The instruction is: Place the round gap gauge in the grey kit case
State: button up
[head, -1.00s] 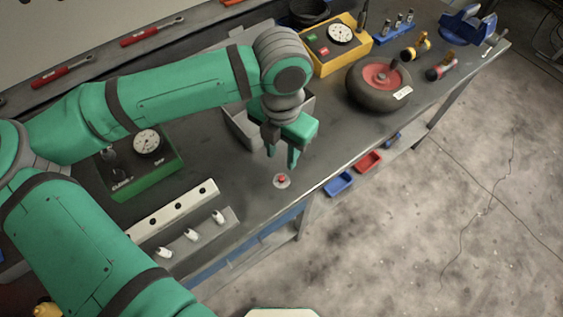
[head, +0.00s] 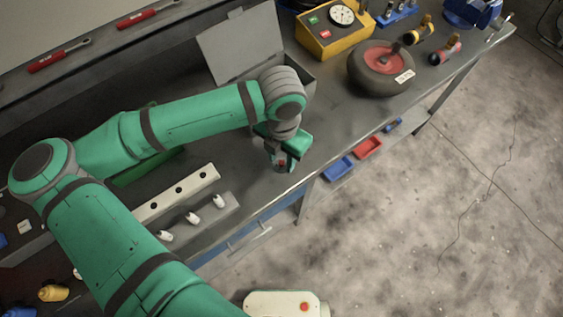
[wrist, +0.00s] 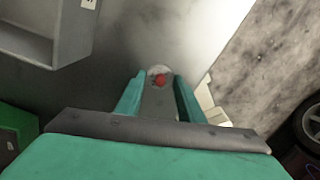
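The round gap gauge is a small pale disc with a red knob (wrist: 160,78), on the bench near its front edge. In the head view its red knob (head: 282,163) shows between my fingers, the rest mostly hidden. My gripper (wrist: 158,82) points down over it, one green finger on each side of the knob, with visible gaps; it looks open. The grey kit case has its lid raised (head: 240,45); its box is partly hidden behind my arm. Part of a grey open box, likely the case, shows at the wrist view's upper left (wrist: 82,35).
A white bar with holes (head: 177,195) and a grey block with white pegs (head: 190,222) lie left of the gripper. A wheel (head: 380,75) and a yellow gauge box (head: 330,38) stand to the right. Blue (head: 339,168) and red (head: 368,147) bins sit below the bench edge.

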grip_shut()
jog(key=shift+r, duration=0.15)
